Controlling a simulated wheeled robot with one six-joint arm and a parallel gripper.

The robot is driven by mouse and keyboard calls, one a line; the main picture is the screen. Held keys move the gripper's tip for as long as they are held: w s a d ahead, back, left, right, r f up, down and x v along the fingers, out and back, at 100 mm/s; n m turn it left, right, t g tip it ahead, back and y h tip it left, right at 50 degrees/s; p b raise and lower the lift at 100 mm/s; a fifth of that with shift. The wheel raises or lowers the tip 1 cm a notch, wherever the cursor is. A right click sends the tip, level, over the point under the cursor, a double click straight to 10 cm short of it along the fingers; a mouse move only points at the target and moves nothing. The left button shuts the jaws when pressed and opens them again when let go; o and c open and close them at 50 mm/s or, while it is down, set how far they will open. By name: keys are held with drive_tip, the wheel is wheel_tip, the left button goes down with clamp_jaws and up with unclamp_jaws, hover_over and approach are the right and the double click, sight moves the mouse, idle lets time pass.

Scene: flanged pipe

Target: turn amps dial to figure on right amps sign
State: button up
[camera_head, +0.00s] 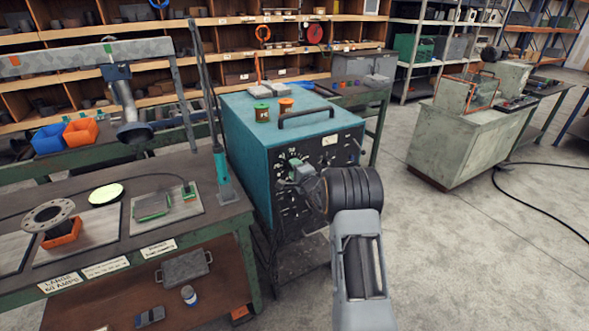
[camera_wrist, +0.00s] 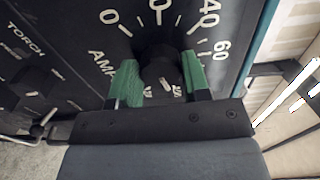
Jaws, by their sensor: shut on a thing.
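The amps dial (camera_wrist: 160,70) is a black round knob on the dark panel of the teal welding machine (camera_head: 245,140). White figures 0, 40 and 60 show around it, with another partly cut off between 0 and 40. A pale mark shows low on the knob; I cannot tell which figure it points to. My gripper (camera_wrist: 162,80) has its green fingers on both sides of the knob and is shut on it. In the head view my gripper (camera_head: 297,172) covers the dial. The right bench sign (camera_head: 158,248) is too small to read; the left sign (camera_head: 60,282) reads LARGE 60 AMPS.
A torch knob (camera_wrist: 30,85) sits left of the dial on the panel. Two spools (camera_head: 262,112) and a black handle (camera_head: 306,116) are on top of the machine. The green-framed bench (camera_head: 240,222) stands close on the left. Open floor lies to the right.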

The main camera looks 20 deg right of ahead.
drive_tip(key=shift+m, duration=0.4)
drive_tip(key=o, duration=0.9)
drive_tip(key=shift+o, duration=0.2)
drive_tip(key=s+d+b, duration=0.1)
drive_tip(key=s+b, duration=0.1)
drive_tip(key=s, duration=1.1)
drive_tip(key=shift+s+d, duration=0.3)
drive_tip(key=shift+s, duration=0.05)
